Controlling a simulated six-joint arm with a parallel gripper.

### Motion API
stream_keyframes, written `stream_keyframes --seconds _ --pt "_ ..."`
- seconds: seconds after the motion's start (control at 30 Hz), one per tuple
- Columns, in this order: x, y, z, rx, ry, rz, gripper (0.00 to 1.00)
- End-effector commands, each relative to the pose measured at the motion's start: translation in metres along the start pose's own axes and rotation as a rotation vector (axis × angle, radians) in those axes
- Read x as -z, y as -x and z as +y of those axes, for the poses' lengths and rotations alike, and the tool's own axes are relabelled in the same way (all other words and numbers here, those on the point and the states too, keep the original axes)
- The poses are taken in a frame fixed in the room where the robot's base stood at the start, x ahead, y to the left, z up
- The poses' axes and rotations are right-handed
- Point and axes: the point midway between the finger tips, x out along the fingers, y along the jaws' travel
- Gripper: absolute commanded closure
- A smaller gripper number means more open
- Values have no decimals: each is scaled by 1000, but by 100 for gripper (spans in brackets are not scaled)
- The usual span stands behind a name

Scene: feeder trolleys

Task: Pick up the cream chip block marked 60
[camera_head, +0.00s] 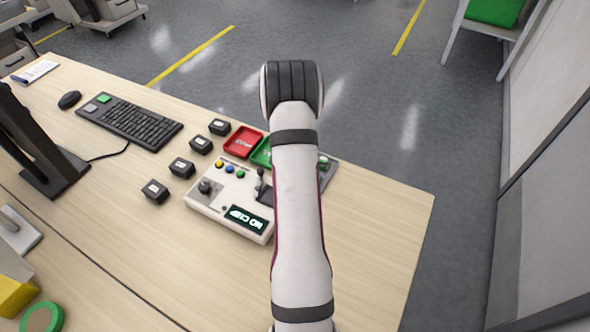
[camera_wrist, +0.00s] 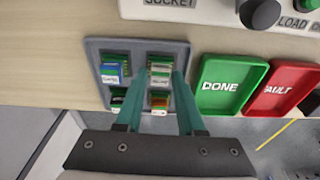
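In the wrist view, a grey tray (camera_wrist: 95,47) holds several small stacked chip blocks in separate groups. My gripper (camera_wrist: 159,76) has two teal fingers, spread apart, reaching over the tray. Between the fingers lies a pale-topped block (camera_wrist: 160,69) with a light label; its marking is too small to read, so I cannot tell if it is the cream one marked 60. A block with a white label and an orange part (camera_wrist: 159,101) sits nearer. Blue and green blocks (camera_wrist: 112,70) lie left of the fingers. In the head view my arm hides my gripper and most of the tray (camera_head: 330,174).
A green DONE tray (camera_wrist: 226,86) and a red FAULT tray (camera_wrist: 284,89) stand right of the grey tray. A control box (camera_head: 219,203) with buttons and a joystick, several black blocks (camera_head: 181,168) and a keyboard (camera_head: 130,121) occupy the table. The table's right part (camera_head: 375,235) is clear.

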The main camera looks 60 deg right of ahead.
Motion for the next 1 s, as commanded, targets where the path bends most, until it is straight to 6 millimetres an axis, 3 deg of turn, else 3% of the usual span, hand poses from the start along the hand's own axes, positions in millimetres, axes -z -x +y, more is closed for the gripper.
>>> stream_keyframes --seconds 0.03,0.2,0.63,0.87,1.0 --pt "0 0 0 0 0 0 73" --pt "0 0 0 0 0 0 100" --pt "1 6 0 0 -1 1 100" --pt "7 43 0 2 -1 3 100" --pt "10 61 33 0 -5 2 100"
